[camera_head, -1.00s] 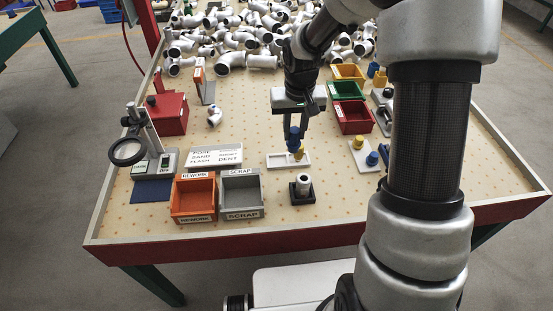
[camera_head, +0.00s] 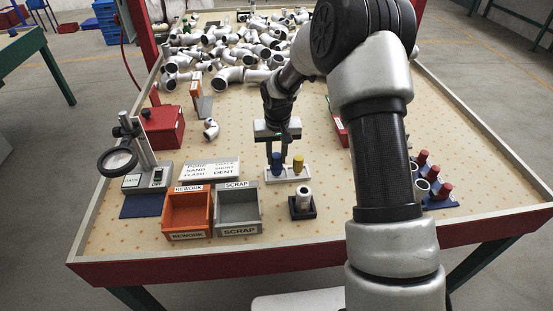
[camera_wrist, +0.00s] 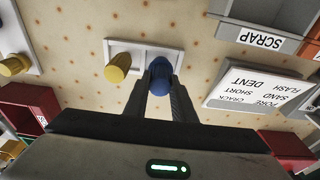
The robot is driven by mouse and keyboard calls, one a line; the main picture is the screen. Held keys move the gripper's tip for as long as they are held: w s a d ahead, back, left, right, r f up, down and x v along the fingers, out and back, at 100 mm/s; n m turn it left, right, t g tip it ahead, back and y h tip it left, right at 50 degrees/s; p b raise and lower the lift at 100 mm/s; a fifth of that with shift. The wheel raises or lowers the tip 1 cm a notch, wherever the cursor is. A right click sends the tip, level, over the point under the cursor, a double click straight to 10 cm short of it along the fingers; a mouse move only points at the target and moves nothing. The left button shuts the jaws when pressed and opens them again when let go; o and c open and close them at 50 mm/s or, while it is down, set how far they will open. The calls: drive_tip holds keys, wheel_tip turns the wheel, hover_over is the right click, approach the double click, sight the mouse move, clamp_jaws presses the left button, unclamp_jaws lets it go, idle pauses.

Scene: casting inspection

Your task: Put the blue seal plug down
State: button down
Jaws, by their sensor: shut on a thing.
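The blue seal plug (camera_head: 277,163) is between the fingers of my gripper (camera_head: 275,158), which is shut on it. It is upright at the left end of a white plate (camera_head: 290,178) in the head view. Whether its bottom touches the plate is hard to tell. A yellow plug (camera_head: 298,163) stands on the same plate, just to its right. In the wrist view the blue plug (camera_wrist: 160,77) is between the fingertips over the plate's right part (camera_wrist: 146,48), with the yellow plug (camera_wrist: 118,67) to its left.
A dark fixture with a metal cylinder (camera_head: 303,199) stands in front of the plate. The orange rework bin (camera_head: 187,230) and grey scrap bin (camera_head: 238,228) are front left. A label card (camera_head: 210,170) lies left of the plate. Pipe fittings (camera_head: 240,73) are heaped at the back.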

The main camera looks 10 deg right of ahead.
drive_tip(key=shift+f, duration=0.45)
drive_tip(key=shift+f, duration=0.1)
drive_tip(key=shift+f, duration=0.15)
drive_tip(key=c, duration=1.5)
unclamp_jaws()
